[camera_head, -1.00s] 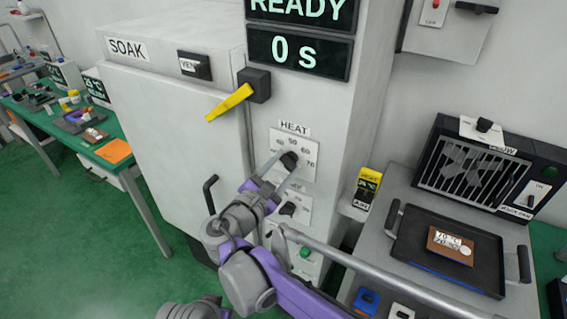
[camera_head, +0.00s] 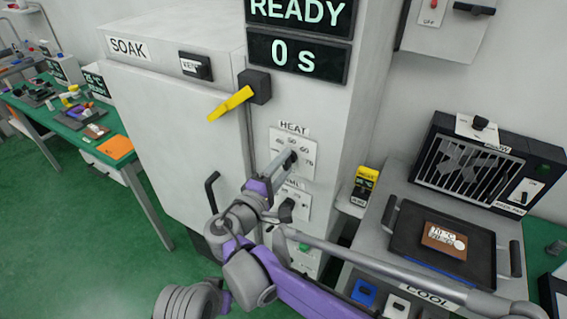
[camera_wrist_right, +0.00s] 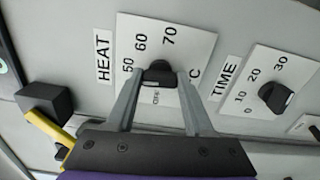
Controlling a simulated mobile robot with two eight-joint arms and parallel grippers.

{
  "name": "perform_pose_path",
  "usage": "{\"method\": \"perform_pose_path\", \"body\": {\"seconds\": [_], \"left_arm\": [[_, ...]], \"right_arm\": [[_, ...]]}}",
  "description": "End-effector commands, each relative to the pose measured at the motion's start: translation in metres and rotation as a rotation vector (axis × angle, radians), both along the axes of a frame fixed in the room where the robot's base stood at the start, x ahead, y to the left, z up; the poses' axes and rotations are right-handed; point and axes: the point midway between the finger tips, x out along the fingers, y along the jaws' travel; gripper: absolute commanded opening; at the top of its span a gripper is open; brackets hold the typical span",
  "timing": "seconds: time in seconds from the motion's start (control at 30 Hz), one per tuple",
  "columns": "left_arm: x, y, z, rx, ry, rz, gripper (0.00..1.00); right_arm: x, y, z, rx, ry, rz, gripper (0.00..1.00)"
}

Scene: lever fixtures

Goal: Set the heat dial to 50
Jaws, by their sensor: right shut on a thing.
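The heat dial is a black knob (camera_wrist_right: 160,73) on a white plate (camera_wrist_right: 190,48) marked 50, 60, 70 and °C, under a HEAT label. In the head view the same plate (camera_head: 308,161) is on the front of the grey SOAK cabinet, and the knob is mostly hidden behind my fingers. My right gripper (camera_wrist_right: 158,82) is shut on the knob, with one finger on each side. It also shows in the head view (camera_head: 285,162). The knob's pointer is too hidden to read its setting. My left gripper is not clearly seen.
A TIME dial (camera_wrist_right: 276,97) is beside the heat plate. A yellow lever (camera_head: 230,104) sticks out above and to the left. The displays read READY and 0 s. A black tray (camera_head: 440,245) lies on the bench to the right.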

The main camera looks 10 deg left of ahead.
Motion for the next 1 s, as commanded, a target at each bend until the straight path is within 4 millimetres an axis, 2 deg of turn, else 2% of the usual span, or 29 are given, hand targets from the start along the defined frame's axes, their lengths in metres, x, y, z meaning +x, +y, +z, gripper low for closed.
{"method": "perform_pose_path", "body": {"seconds": [0.3, 0.77, 0.8, 0.93, 1.0], "left_arm": [[0.0017, 0.0000, 0.0044, 0.000, -0.003, 0.000, 0.50], [0.0018, 0.0000, 0.0046, 0.000, -0.003, 0.000, 0.50], [0.0018, 0.0000, 0.0046, 0.000, -0.003, 0.000, 0.50], [0.0018, 0.0000, 0.0045, 0.000, -0.003, 0.000, 0.50], [0.0017, 0.0000, 0.0044, 0.000, -0.003, 0.000, 0.50]], "right_arm": [[0.0006, 0.0000, 0.0015, 0.078, -0.034, 0.000, 0.00], [0.0006, 0.0000, 0.0014, 0.087, -0.038, 0.000, 0.00], [0.0006, 0.0000, 0.0013, 0.087, -0.037, 0.000, 0.60], [0.0004, -0.0001, 0.0009, 0.088, -0.036, 0.000, 0.82], [0.0003, 0.0000, 0.0007, 0.088, -0.036, 0.000, 0.82]]}}
